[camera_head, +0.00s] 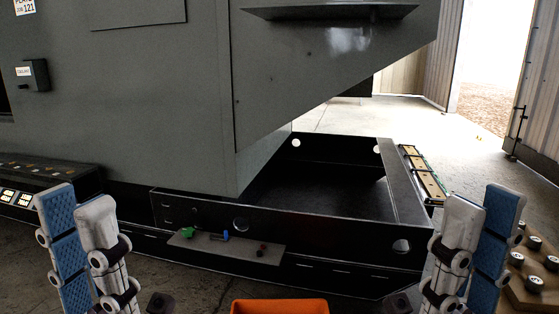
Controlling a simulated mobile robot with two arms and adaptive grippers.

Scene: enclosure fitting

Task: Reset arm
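My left gripper (76,203) is raised at the lower left, pointing up, with one blue-padded finger and one white finger. The blue inner pad shows, the fingertips stand apart and nothing is seen between them. My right gripper (485,203) is raised at the lower right in a mirrored pose, also open and empty. Both are well apart from each other, and neither is seen touching anything. The lower parts of both arms are cut off by the bottom edge.
A large grey enclosure (150,110) sits above a black base frame (330,235). A small ledge (215,247) on its front holds green, blue and dark pieces. An orange bin (280,307) is at bottom centre. A brown board (532,290) with round parts is at right.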

